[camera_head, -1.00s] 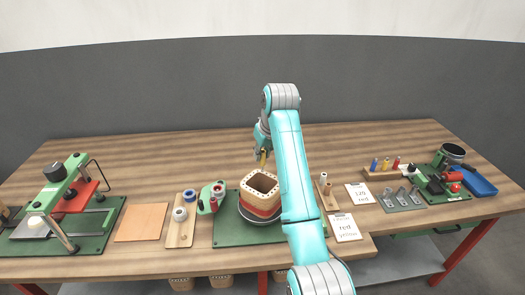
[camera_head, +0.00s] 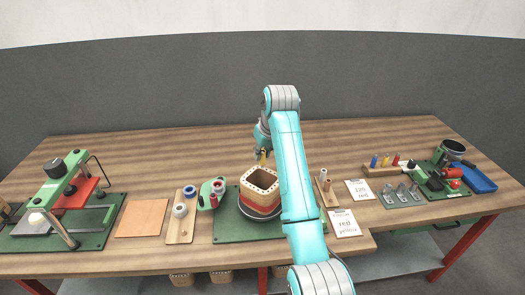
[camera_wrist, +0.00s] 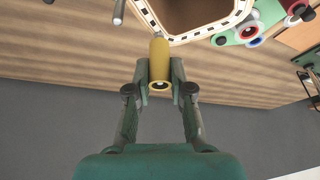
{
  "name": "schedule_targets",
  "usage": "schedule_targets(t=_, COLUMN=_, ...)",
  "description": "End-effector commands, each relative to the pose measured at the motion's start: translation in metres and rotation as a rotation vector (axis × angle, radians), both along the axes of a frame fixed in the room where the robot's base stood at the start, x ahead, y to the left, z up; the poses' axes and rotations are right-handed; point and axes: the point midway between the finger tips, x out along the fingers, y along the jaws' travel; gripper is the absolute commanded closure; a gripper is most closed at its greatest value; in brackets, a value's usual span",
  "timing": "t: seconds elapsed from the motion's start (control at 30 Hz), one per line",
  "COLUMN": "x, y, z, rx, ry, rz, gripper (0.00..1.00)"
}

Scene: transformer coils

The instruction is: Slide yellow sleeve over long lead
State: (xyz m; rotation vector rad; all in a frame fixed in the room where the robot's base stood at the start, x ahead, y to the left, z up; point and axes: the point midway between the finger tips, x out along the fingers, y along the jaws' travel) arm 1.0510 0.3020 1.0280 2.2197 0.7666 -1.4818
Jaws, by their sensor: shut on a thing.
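My gripper (camera_wrist: 160,75) is shut on the yellow sleeve (camera_wrist: 161,60), which sticks out beyond the fingertips toward the coil. In the head view, the sleeve (camera_head: 263,156) is just behind the square tan coil (camera_head: 259,187) with a red band. The coil's rim (camera_wrist: 212,32) shows at the top of the wrist view. A grey lead (camera_wrist: 119,12) stands apart to the left of the sleeve. A small grey tip (camera_wrist: 158,36) shows at the sleeve's far end. I cannot tell whether it enters the sleeve.
The coil stands on a green mat (camera_head: 228,228). Cards (camera_head: 343,223) and a rack of coloured sleeves (camera_head: 381,171) are to the right. The table behind is clear.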

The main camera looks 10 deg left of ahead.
Motion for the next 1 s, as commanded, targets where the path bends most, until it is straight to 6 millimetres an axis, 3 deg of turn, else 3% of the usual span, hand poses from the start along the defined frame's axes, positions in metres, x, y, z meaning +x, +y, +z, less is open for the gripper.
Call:
schedule_targets(t=0.27, x=0.0001, y=-0.0001, z=-0.0014, rx=0.000, ry=0.000, rz=0.000, gripper=0.91)
schedule_targets(t=0.3, x=0.0001, y=-0.0001, z=-0.0014, rx=0.000, ry=0.000, rz=0.000, gripper=0.77)
schedule_targets(t=0.4, x=0.0000, y=0.0000, z=-0.0014, rx=0.000, ry=0.000, rz=0.000, gripper=0.52)
schedule_targets(t=0.63, x=0.0000, y=0.0000, z=-0.0014, rx=0.000, ry=0.000, rz=0.000, gripper=0.50)
schedule_targets(t=0.7, x=0.0000, y=0.0000, z=-0.0015, rx=0.000, ry=0.000, rz=0.000, gripper=0.32)
schedule_targets(t=0.73, x=0.0000, y=0.0000, z=-0.0015, rx=0.000, ry=0.000, rz=0.000, gripper=0.29)
schedule_targets(t=1.0, x=0.0000, y=0.0000, z=-0.0013, rx=0.000, ry=0.000, rz=0.000, gripper=0.29)
